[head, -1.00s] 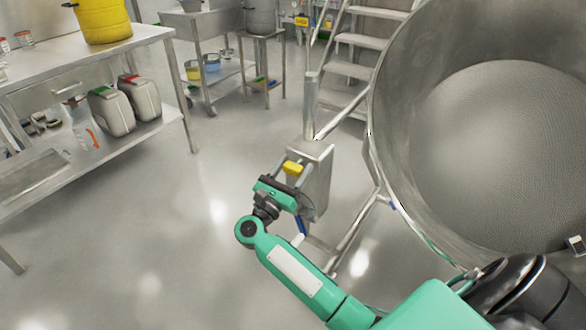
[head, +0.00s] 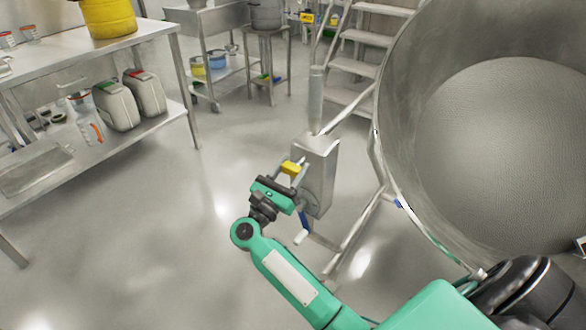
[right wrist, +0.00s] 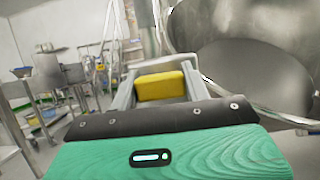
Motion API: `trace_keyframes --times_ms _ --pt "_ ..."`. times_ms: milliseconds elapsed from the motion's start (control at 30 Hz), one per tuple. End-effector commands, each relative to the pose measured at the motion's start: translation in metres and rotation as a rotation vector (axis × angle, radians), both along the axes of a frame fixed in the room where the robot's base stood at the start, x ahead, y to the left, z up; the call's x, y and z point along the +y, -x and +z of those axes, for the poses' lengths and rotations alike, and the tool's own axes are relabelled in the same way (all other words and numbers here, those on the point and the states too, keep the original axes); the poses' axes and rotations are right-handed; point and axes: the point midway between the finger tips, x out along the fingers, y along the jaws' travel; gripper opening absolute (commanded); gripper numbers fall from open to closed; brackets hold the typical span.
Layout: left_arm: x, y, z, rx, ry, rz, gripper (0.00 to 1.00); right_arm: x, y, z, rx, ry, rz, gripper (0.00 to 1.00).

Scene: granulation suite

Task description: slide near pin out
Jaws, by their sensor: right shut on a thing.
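The near pin shows as a yellow block-shaped handle (head: 291,167). It also shows in the right wrist view (right wrist: 160,86). My right gripper (head: 290,170) is shut on it, with one finger on each side. The pin is beside the grey metal gearbox-like housing (head: 318,165) on the frame of the big steel vessel (head: 400,100). Whether any of its shank is still in the housing cannot be seen. My left gripper is in neither view.
A blue-handled crank (head: 302,236) hangs below the housing, close to my right wrist. Steel steps (head: 357,68) rise behind. A steel bench (head: 150,28) with jugs on its lower shelf stands left. The floor between is clear.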

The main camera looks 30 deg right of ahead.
Motion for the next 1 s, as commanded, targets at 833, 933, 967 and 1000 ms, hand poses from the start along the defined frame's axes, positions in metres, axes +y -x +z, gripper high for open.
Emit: trace_keyframes --times_ms 833,933,967,1000 --pt "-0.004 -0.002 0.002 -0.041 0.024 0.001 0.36 0.056 0.023 -0.028 0.007 -0.007 0.004 0.69" --pt "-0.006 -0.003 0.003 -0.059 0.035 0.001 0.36 0.076 0.031 -0.036 0.005 -0.006 0.003 0.69" --pt "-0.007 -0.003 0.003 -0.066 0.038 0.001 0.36 0.082 0.033 -0.039 0.006 -0.005 0.003 0.69" --pt "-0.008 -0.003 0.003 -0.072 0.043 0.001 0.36 0.089 0.036 -0.042 0.007 -0.005 0.003 0.69"
